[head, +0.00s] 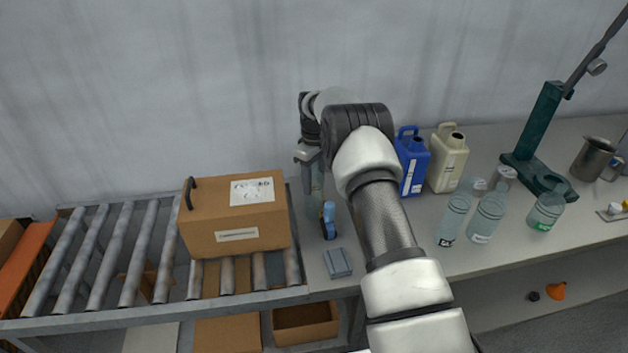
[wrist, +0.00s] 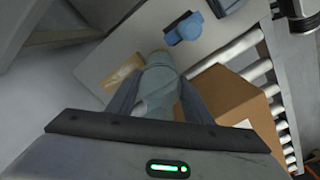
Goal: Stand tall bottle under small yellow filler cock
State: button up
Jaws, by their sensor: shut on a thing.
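My gripper (head: 311,165) is shut on a clear greenish bottle (wrist: 160,80), which stands out between the two fingers in the wrist view. In the head view the bottle (head: 316,190) shows only in part below the fingers, near the left end of the worktop by the wall. I cannot tell whether its base touches the worktop. Other clear bottles stand at the right: one at the left of that group (head: 454,218), one in the middle (head: 486,217) and one at the right (head: 546,210). I cannot make out a yellow filler cock in either view.
A cardboard box (head: 235,220) sits on the roller conveyor (head: 105,255) left of my gripper. A blue-topped item (head: 328,220) and a grey block (head: 338,263) are close in front. Blue (head: 412,165) and cream (head: 447,160) jugs and a green stand (head: 542,125) are to the right.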

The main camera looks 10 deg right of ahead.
jog(key=shift+f, duration=0.15)
jog(key=o, duration=1.3)
